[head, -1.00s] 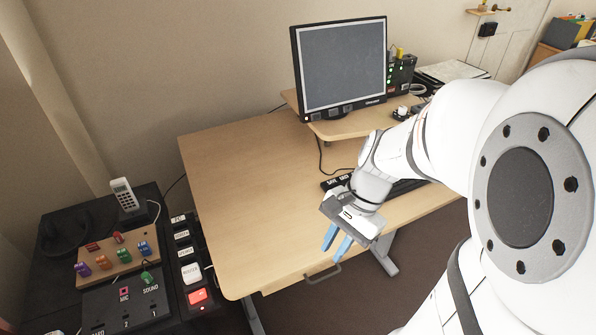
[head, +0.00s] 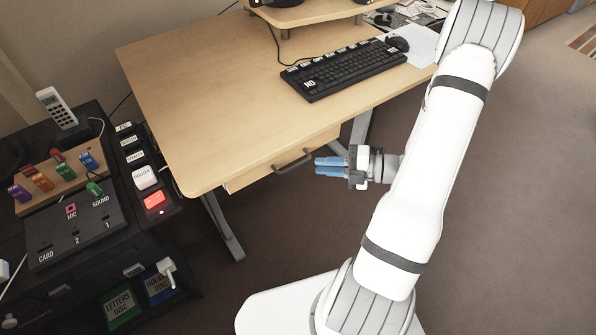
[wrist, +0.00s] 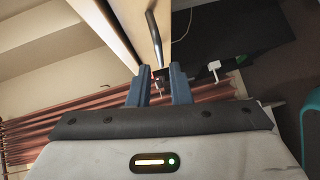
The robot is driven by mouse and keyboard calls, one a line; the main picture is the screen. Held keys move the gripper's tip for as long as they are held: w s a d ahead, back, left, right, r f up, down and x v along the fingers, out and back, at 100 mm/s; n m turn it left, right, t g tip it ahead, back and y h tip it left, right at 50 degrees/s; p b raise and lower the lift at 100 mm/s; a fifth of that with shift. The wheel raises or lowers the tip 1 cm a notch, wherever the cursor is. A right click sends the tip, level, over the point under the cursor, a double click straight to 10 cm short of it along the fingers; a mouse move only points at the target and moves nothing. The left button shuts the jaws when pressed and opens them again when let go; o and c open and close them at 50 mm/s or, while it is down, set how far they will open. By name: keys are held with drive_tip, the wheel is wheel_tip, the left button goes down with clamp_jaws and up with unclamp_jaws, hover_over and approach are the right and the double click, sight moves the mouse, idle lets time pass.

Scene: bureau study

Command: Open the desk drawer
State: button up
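The desk drawer (head: 256,174) is a light wood front under the desk's front edge and looks shut. Its dark bar handle (head: 294,161) sticks out from the front. In the wrist view the handle (wrist: 154,40) shows above the gap between my fingers, beyond the tips. My gripper (head: 318,166) has blue fingers and is just right of the handle in the head view, pointing at it. It is open and empty, with a clear gap between the fingertips in the wrist view (wrist: 158,70). The fingers do not appear to touch the handle.
The wooden desk (head: 200,100) carries a keyboard (head: 345,68) and mouse (head: 398,44). A grey desk leg (head: 222,225) stands below the drawer's left end. A black cabinet (head: 75,250) with switches stands at the left. The carpet (head: 500,200) on the right is clear.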

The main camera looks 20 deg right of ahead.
sight(297, 164)
drive_tip(key=b+x, duration=0.1)
drive_tip(key=x, duration=0.6)
drive_tip(key=shift+w+a, duration=0.1)
drive_tip(key=shift+a, duration=0.2)
clamp_jaws()
